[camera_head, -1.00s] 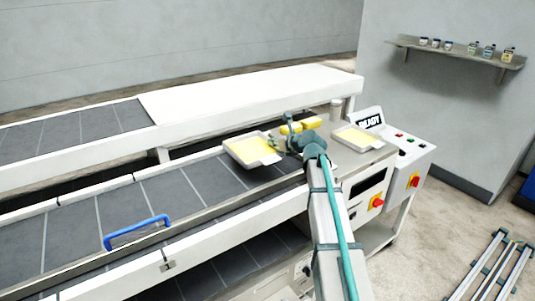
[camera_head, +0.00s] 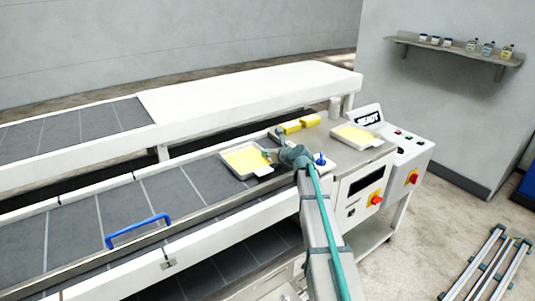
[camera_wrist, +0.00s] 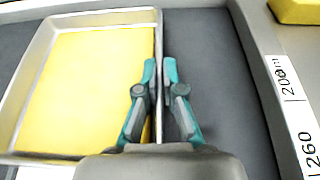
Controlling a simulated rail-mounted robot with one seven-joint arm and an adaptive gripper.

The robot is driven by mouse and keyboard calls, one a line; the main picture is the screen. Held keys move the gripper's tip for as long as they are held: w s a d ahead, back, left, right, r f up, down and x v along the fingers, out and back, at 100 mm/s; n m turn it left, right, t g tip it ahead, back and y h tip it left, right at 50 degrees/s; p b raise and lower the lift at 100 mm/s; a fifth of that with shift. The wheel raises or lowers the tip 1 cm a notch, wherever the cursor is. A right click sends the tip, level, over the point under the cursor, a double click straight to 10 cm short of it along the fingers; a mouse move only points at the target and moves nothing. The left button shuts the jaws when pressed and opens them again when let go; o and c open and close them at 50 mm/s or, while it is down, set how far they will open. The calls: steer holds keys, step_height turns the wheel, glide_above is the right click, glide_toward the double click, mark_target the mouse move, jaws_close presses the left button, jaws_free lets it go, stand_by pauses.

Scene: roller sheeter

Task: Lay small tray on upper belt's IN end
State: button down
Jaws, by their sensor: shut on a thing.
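A pale shallow tray (camera_head: 228,167) with a yellow sheet in it is at the right end of the dark upper belt (camera_head: 190,187). It looks level, and lies on or just above the belt; I cannot tell for sure which. My gripper (camera_head: 269,156) is at its right side. In the wrist view my gripper (camera_wrist: 160,72) is shut on the right rim of the tray (camera_wrist: 157,25), one finger on each side of the wall. The yellow sheet fills most of the tray.
A second tray (camera_head: 373,142) with yellow content stands on the steel top near the READY panel (camera_head: 369,118). Two yellow blocks (camera_head: 300,125) lie behind my gripper. A blue knob (camera_head: 320,159) is on the right. A blue handle (camera_head: 137,232) crosses the belt's front left. A scale strip (camera_wrist: 290,95) edges the belt.

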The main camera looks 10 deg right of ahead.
steer(key=shift+f, duration=0.15)
steer(key=c, duration=1.3)
jaws_free()
steer(key=b+v, duration=0.1)
steer(key=v, duration=0.5)
steer(key=b+v, duration=0.1)
steer(key=v, duration=0.5)
steer(key=shift+r, duration=0.25)
